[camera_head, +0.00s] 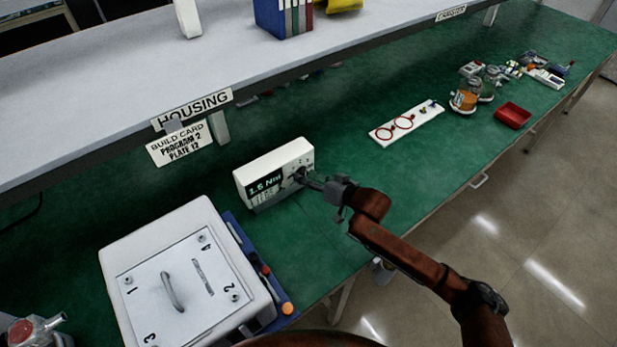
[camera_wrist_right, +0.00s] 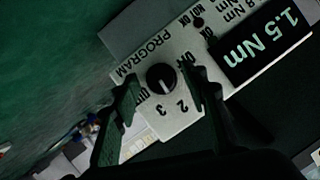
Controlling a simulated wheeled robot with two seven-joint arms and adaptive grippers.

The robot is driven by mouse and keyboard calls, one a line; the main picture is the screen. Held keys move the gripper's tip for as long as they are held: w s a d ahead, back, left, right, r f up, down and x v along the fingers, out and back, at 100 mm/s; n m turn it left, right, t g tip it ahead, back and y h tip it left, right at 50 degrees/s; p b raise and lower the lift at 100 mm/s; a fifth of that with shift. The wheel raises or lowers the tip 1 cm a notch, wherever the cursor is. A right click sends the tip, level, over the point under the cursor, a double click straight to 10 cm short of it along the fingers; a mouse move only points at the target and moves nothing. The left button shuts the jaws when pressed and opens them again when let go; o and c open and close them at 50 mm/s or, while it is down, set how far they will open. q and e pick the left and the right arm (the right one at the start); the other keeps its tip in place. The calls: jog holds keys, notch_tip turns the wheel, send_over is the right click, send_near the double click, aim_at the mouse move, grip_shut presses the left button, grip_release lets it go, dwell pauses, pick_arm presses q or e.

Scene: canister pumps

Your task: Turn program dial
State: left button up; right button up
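The controller box (camera_head: 274,172) is white with a dark display reading 1.5 Nm and stands on the green bench. Its black program dial (camera_wrist_right: 161,78) shows in the right wrist view, with a pale pointer mark and the numbers 2 and 3 printed beside it. My right gripper (camera_head: 309,181) reaches the box's front face from the right. In the wrist view the fingers of my right gripper (camera_wrist_right: 160,84) are apart, one on each side of the dial, with visible gaps to it. My left gripper is not in view.
A build card (camera_head: 180,144) reading program 2, plate 12 hangs from the shelf edge (camera_head: 300,66). A large white lidded box (camera_head: 140,262) stands at the left front. A white board with red rings (camera_head: 407,124) and a red tray (camera_head: 513,115) lie farther right. Bench between is clear.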

grip_shut()
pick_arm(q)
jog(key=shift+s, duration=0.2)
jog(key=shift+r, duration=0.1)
